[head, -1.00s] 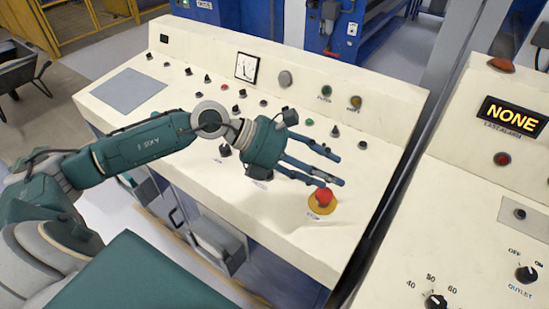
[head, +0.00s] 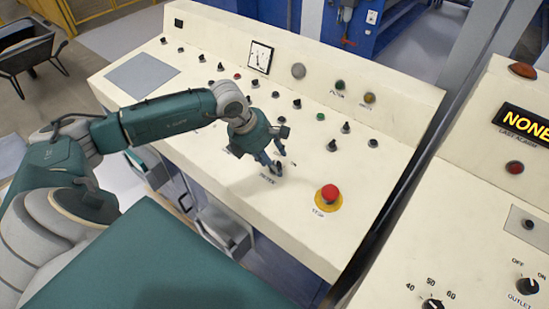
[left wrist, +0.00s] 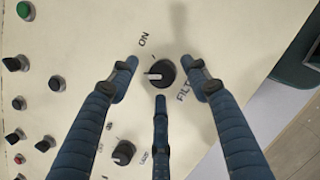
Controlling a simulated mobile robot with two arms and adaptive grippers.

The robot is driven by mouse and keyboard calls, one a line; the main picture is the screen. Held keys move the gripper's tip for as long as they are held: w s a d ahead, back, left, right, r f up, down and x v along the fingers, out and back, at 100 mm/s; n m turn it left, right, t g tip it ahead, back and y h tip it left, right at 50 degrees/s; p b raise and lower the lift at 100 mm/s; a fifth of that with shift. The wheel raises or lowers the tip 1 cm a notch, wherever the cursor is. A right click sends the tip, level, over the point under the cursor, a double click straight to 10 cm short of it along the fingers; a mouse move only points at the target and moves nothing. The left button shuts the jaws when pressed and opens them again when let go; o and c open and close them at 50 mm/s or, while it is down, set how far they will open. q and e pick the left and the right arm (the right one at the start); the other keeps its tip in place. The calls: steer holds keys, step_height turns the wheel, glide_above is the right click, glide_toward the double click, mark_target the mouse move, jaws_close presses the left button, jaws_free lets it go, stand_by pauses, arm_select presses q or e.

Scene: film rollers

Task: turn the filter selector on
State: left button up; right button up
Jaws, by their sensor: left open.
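The filter selector (left wrist: 160,73) is a round black knob with a white pointer line, set in the cream panel. In the left wrist view its pointer faces left, while the ON label sits above and slightly left of it. Part of a "FILT…" label shows at its lower right. My left gripper (head: 275,164) is open, pointing down over the knob. In the left wrist view its fingers (left wrist: 162,78) stand around the knob, left, right and below; contact cannot be told. In the head view the fingers partly hide the knob. My right gripper is not in view.
A red emergency stop button (head: 330,193) on a yellow base lies right of the gripper. Another black knob (left wrist: 123,151) is near the lower finger. Several small switches and lamps cover the sloped console (head: 235,185). A second console (head: 455,225) stands at right.

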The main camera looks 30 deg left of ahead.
arm_select(q)
steer(key=shift+w+d+f, duration=0.15)
steer(key=shift+f, duration=0.45)
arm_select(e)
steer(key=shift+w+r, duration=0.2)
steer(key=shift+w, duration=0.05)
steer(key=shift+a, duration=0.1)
arm_select(q)
steer(key=c, duration=1.1)
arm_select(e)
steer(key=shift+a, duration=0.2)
